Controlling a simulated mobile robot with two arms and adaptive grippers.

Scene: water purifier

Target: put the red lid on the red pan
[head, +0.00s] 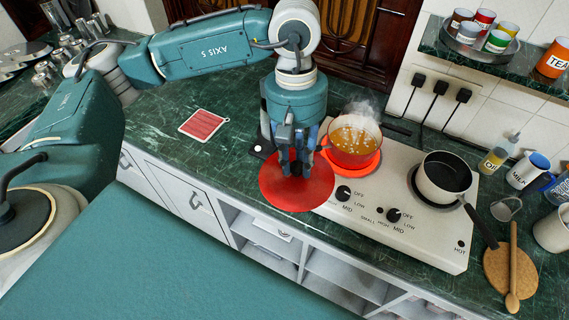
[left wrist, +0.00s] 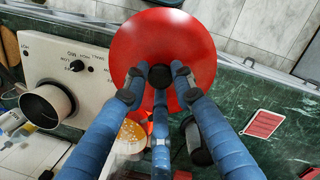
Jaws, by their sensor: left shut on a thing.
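The red lid (head: 297,187) is a flat round disc held by my left gripper (head: 295,170) over the front edge of the counter, just left of the hob's knobs. In the left wrist view the blue fingers (left wrist: 163,82) close on the dark knob at the middle of the lid (left wrist: 150,45). The red pan (head: 352,158) stands on the glowing left burner, uncovered, with steaming yellowish food in it. The lid is in front and to the left of the pan. In the left wrist view the pan's food (left wrist: 132,132) shows partly behind the fingers. My right gripper is not in view.
The white hob (head: 400,225) also carries a white pot (head: 444,178) on its right burner. A wooden spoon and round board (head: 500,265) lie at right.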

